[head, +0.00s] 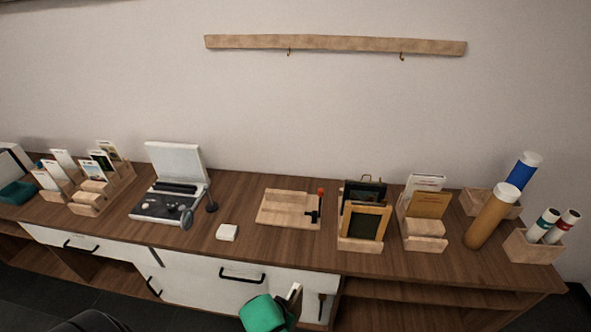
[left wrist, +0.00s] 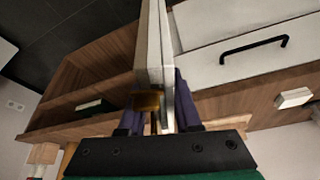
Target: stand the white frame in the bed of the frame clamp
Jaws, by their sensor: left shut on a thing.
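The white frame (left wrist: 152,45) is seen almost edge-on in the left wrist view, between the purple fingers of my left gripper (left wrist: 160,115). The gripper is shut on it. A brown-gold patch (left wrist: 148,101) shows at its lower end. In the head view my left gripper (head: 288,308) is at the bottom, low in front of the table, with a thin piece of the frame (head: 294,292) showing beside the green wrist. The frame clamp (head: 285,209) lies on the table, a pale wooden base with a black and red-tipped clamp at its right side. My right gripper is not in view.
Left of the clamp are a small white block (head: 227,232) and an open white case (head: 172,160). Right of it stands a wooden holder (head: 360,243) with dark and gold frames. Farther right are a card holder (head: 424,235) and tubes. The table front before the clamp is clear.

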